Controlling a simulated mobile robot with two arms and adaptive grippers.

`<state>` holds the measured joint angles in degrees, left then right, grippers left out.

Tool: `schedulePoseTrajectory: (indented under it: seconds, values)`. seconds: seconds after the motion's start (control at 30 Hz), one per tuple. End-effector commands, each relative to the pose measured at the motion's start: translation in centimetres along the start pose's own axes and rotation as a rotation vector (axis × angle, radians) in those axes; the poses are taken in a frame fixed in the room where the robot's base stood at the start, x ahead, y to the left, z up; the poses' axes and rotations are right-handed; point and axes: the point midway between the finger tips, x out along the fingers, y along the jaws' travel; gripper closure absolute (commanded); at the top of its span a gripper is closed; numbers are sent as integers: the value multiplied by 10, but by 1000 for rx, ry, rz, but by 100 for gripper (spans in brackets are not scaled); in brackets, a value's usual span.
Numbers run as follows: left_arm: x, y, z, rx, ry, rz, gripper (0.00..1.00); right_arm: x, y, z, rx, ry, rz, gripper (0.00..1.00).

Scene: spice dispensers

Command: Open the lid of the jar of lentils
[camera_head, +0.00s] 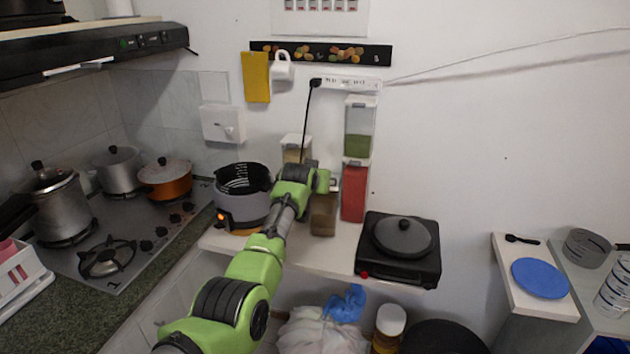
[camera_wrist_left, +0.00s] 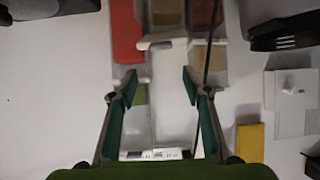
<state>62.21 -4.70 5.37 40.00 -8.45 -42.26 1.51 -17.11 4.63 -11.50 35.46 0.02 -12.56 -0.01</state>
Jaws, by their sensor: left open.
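A pale-filled jar (camera_head: 294,155) is at upper left, partly behind my arm. I cannot tell which holds lentils. My left gripper (camera_wrist_left: 157,88) is open and empty in the wrist view, fingers spread before the jars. The green contents (camera_wrist_left: 141,95) show between the fingers; the red jar (camera_wrist_left: 125,32) lies beyond. The right gripper is out of view.
A rice cooker (camera_head: 243,198) stands left of the jars, and a black hot plate with a lidded pan (camera_head: 400,240) stands right. A power strip (camera_head: 347,84) with a hanging black cable is above. A yellow cloth (camera_head: 256,77) hangs left. The wall at right is clear.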

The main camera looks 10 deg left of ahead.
Motion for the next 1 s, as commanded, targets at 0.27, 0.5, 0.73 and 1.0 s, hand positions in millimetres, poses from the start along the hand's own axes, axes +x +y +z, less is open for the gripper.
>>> schedulePoseTrajectory:
  seconds: [0.27,0.5,0.73,1.0]
  values:
    - [-24,0,0,-1,3,1,56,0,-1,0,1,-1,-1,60]
    - [-54,1,0,1,4,1,56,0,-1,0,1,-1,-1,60]
    - [-86,0,-1,0,5,1,56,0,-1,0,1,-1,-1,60]
    - [-112,0,-1,0,5,1,56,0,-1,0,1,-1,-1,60]
